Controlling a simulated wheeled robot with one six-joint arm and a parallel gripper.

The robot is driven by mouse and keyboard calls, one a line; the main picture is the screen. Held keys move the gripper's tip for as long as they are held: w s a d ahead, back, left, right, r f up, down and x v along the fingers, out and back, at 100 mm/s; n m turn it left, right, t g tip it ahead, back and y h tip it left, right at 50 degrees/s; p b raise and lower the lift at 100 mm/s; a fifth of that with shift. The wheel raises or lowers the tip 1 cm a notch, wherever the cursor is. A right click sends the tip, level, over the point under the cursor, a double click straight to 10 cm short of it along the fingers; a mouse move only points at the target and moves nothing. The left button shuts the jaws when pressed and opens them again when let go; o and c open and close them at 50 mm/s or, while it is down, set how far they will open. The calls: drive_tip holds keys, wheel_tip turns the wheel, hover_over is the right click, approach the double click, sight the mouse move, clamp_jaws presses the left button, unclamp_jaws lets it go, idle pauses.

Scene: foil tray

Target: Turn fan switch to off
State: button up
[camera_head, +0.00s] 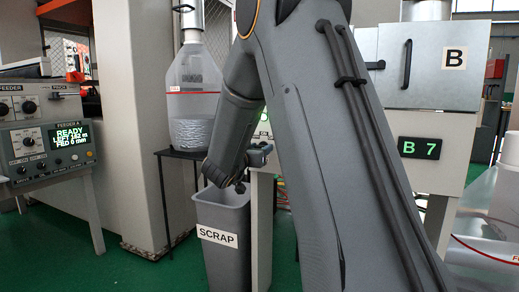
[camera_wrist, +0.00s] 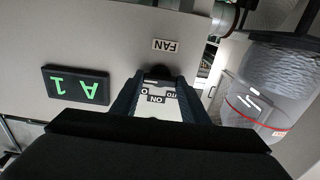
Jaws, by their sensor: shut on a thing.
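The fan switch (camera_wrist: 157,72) is a dark knob below the FAN label (camera_wrist: 166,46) on a light panel in the wrist view, which shows the lettering upside down. White position labels with ON and a partly covered AUTO (camera_wrist: 157,98) show between my fingers. My gripper (camera_wrist: 158,80) is shut on the switch, with one finger on each side of it. The fingers hide parts of the knob and of the outer labels, so I cannot tell where it points.
A green A 1 display (camera_wrist: 76,88) sits beside the switch. A clear bag of material (camera_head: 194,95) hangs near my wrist. A grey SCRAP bin (camera_head: 217,260) stands below my arm. A feeder console (camera_head: 45,135) is at left, and a cabinet marked B (camera_head: 425,65) at right.

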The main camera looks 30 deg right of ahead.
drive_tip(key=shift+r+p, duration=0.1)
drive_tip(key=shift+p, duration=0.55)
drive_tip(key=n+p, duration=0.2)
drive_tip(key=p, duration=0.1)
drive_tip(key=shift+s+r+p, duration=0.1)
drive_tip(key=shift+p, duration=0.25)
drive_tip(key=n+p, duration=0.2)
drive_tip(key=p, duration=0.2)
drive_tip(key=n+p, duration=0.2)
drive_tip(key=p, duration=0.1)
drive_tip(key=n+p, duration=0.2)
drive_tip(key=p, duration=0.1)
drive_tip(key=shift+f+n+p, duration=0.2)
drive_tip(key=shift+n+p, duration=0.2)
drive_tip(key=o, duration=1.1)
drive_tip(key=shift+c, duration=0.2)
